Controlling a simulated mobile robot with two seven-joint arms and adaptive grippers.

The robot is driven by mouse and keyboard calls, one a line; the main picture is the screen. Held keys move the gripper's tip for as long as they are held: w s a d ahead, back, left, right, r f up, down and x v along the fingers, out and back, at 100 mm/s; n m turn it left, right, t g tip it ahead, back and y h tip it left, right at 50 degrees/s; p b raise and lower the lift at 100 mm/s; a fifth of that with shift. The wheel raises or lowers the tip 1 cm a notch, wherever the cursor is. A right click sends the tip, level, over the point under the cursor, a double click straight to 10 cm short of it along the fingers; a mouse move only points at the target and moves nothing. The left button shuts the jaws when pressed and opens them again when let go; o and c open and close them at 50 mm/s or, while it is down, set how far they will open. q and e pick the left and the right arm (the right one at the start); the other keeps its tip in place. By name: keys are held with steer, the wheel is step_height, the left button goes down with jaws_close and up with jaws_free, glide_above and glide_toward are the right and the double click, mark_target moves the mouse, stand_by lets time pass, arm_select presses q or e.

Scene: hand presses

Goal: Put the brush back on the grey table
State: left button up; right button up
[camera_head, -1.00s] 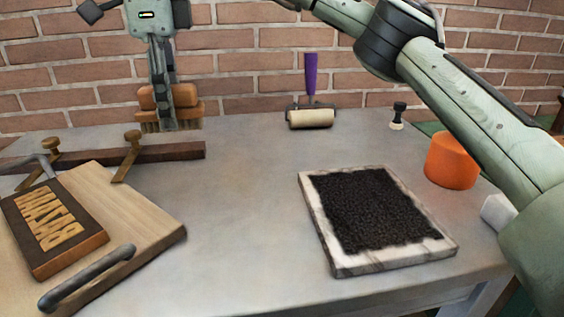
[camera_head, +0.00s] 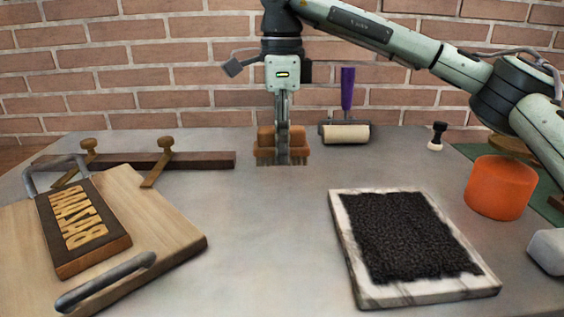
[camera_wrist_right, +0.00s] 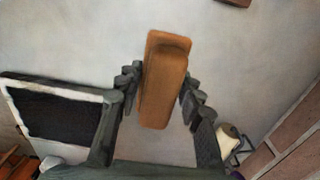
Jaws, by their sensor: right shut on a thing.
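The brush (camera_head: 266,143) has a brown wooden back and pale bristles that point down. My right gripper (camera_head: 283,158) comes from above and is shut on the brush, with its fingers across the wooden back. The brush is over the far part of the grey table (camera_head: 265,215), between the dark rail and the roller. I cannot tell if the bristles touch the table. In the right wrist view the brush back (camera_wrist_right: 163,88) sits between the two fingers, over bare grey surface. My left gripper is not in view.
The roller with a purple handle (camera_head: 347,90) stands just right of the brush. The dark rail (camera_head: 210,160) ends to its left. A black-filled tray (camera_head: 345,225) and an orange tub (camera_head: 498,188) are at right, a wooden board (camera_head: 165,225) at left. The table's middle is clear.

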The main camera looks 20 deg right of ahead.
step_height(320, 180, down, 4)
steer(key=shift+d, duration=0.1)
steer(key=shift+f, duration=0.15)
steer(key=o, duration=0.7)
steer(key=shift+c, duration=0.2)
steer(key=o, duration=0.4)
